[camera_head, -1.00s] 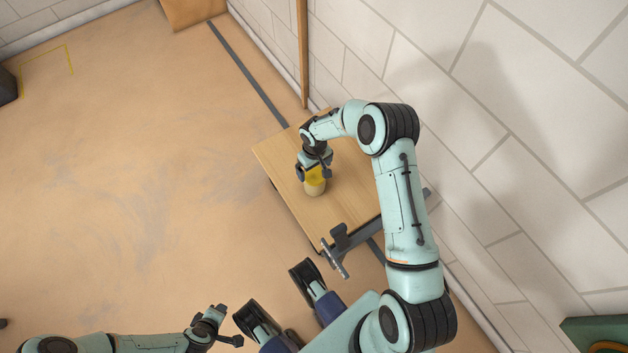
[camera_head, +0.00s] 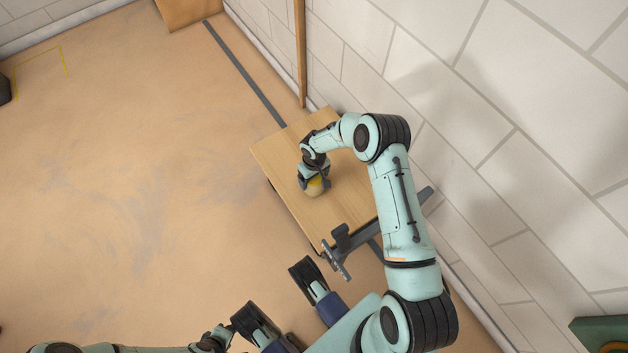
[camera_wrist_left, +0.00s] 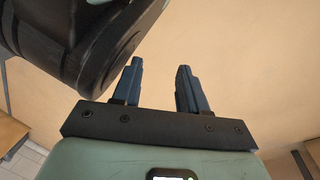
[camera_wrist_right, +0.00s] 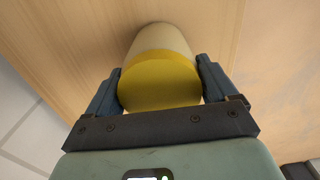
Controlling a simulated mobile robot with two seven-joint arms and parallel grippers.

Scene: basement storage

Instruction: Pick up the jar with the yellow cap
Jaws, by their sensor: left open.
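The jar with the yellow cap (camera_wrist_right: 160,84) stands upright on the wooden top of a small cart or table (camera_head: 340,205). In the head view the jar's pale body (camera_head: 315,191) shows just below my right gripper (camera_head: 314,179). In the right wrist view the two fingers of my right gripper (camera_wrist_right: 160,85) lie on either side of the yellow cap, very close to it. Whether they press on it I cannot tell. My left gripper (camera_wrist_left: 157,82) is open and empty above the floor, away from the jar; it is at the bottom edge of the head view.
A grey handle bar (camera_head: 380,222) runs along the near side of the wooden top. A white block wall (camera_head: 480,120) stands close on the right. The rest of the wooden top looks bare. Open floor (camera_head: 130,180) lies to the left.

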